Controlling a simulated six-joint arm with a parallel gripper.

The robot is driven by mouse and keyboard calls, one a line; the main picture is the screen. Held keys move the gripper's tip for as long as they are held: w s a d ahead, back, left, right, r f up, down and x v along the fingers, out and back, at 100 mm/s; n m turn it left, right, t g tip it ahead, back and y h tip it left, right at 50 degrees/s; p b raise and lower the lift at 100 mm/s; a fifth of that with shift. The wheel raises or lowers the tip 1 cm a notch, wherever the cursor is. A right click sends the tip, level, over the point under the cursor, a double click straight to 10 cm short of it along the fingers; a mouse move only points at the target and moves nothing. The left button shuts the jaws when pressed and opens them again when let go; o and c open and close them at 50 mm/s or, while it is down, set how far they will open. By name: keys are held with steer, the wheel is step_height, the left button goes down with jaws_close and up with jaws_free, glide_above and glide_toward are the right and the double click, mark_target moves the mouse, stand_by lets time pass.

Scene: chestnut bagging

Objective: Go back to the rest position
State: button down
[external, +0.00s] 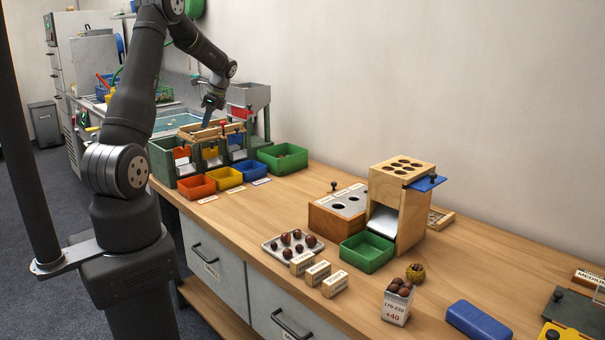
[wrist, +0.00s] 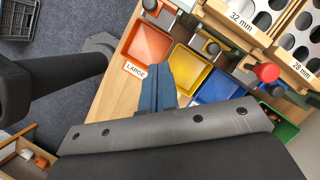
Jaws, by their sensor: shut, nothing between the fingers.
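My gripper (external: 208,117) is over the sorting station at the back left of the bench in the external view. In the wrist view my gripper (wrist: 158,68) shows with its blue fingers together and nothing between them. Below it in the wrist view are the orange-red bin (wrist: 150,42), the yellow bin (wrist: 188,72) and the blue bin (wrist: 220,88). The wooden sieve plates (wrist: 262,32) lie to the right of the fingers, beside a red knob (wrist: 267,73). I cannot tell whether the fingers touch anything.
In the external view, a tray of chestnuts (external: 272,246), a green bin (external: 366,262), a wooden stand (external: 402,180), small labelled blocks (external: 318,272) and a filled bag (external: 397,310) stand on the bench. A wall (external: 400,80) closes off the back. The bench middle is fairly clear.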

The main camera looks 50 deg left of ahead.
mark_target(186, 148)
stand_by(0.4)
steer(key=shift+s+a+f, duration=0.8)
steer(key=shift+f, duration=0.25)
steer(key=shift+s+a+f, duration=0.8)
steer(key=shift+a+f, duration=0.05)
steer(key=shift+f, duration=0.15)
steer(key=shift+s+a+f, duration=0.8)
steer(key=shift+f, duration=0.25)
steer(key=c, duration=2.1)
jaws_free()
